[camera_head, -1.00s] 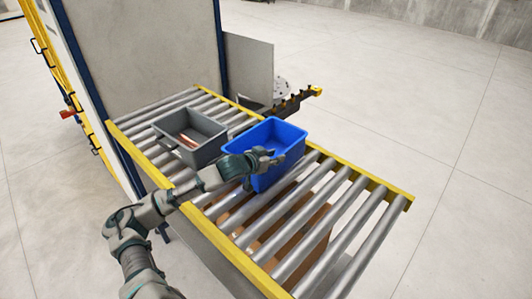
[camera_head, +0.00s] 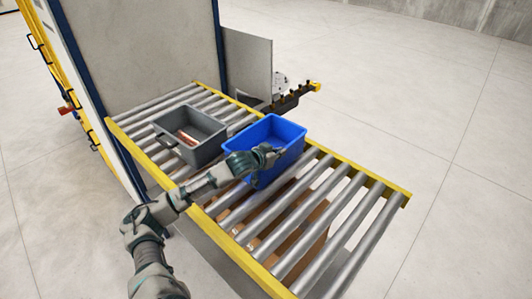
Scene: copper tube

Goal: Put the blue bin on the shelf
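The blue bin (camera_head: 282,133) stands upright on the roller conveyor, right of the grey bin, and looks empty. My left arm comes in from the lower left, and my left gripper (camera_head: 268,155) is at the near side of the blue bin, in front of its wall. The gripper is small here, and I cannot tell whether its fingers are open or closed, or whether they touch the bin. My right gripper is not in view. No shelf can be made out clearly in this view.
A grey bin (camera_head: 207,151) with copper-coloured pieces (camera_head: 187,139) inside stands left of the blue bin. The roller conveyor (camera_head: 338,215) has yellow side rails and free rollers to the right. A tall panelled cabinet (camera_head: 135,50) stands behind. A brown object shows under the rollers.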

